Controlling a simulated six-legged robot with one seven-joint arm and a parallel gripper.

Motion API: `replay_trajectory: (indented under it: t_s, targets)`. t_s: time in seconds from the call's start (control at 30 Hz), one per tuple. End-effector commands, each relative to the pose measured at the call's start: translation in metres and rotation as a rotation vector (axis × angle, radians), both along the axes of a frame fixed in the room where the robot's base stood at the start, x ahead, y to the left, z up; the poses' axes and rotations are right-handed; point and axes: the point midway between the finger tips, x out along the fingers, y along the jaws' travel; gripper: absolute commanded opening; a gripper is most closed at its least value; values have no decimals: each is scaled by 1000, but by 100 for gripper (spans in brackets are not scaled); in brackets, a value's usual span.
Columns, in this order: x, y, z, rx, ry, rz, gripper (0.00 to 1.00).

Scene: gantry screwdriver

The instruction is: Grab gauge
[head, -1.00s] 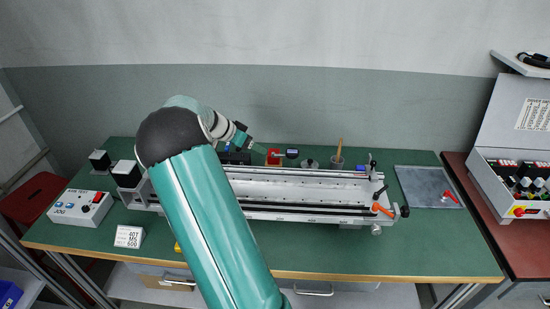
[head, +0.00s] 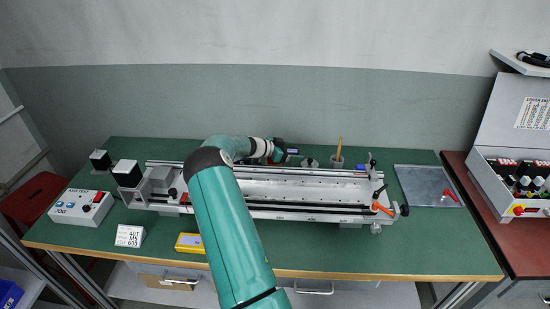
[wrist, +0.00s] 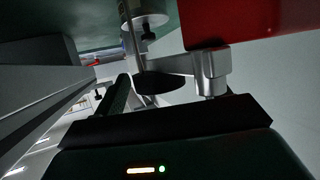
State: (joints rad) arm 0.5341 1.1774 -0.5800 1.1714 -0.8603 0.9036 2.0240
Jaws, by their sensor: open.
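What looks like the gauge is a small device with a dark display (head: 292,152) at the back of the green bench, behind the long rail fixture. My gripper (head: 279,151) is at its left, very close to it; the arm covers part of this spot, and I cannot tell whether they touch. In the wrist view a silver bracket (wrist: 211,66) and a red block (wrist: 250,20) are close in front of my gripper. These seem to belong to the gauge and its stand. My gripper is open and holds nothing that I can see.
The long silver rail fixture (head: 290,188) fills the bench middle, in front of the gauge. A small round-based item (head: 310,163) and a cup with a stick (head: 337,162) stand to the right. A yellow case (head: 190,243) lies in front. A grey tray (head: 425,186) is at right.

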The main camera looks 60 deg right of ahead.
Motion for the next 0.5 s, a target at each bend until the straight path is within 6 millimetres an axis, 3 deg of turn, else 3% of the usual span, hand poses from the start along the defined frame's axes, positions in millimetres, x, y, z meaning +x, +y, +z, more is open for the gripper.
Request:
replay_trajectory:
  t_s: [0.13, 0.4, 0.5]
  targets:
    - [-11, -14, -8, 2, 0, -1, 74]
    - [-12, -16, -9, 1, 0, 1, 74]
    - [-12, -16, -9, 1, 0, 0, 54]
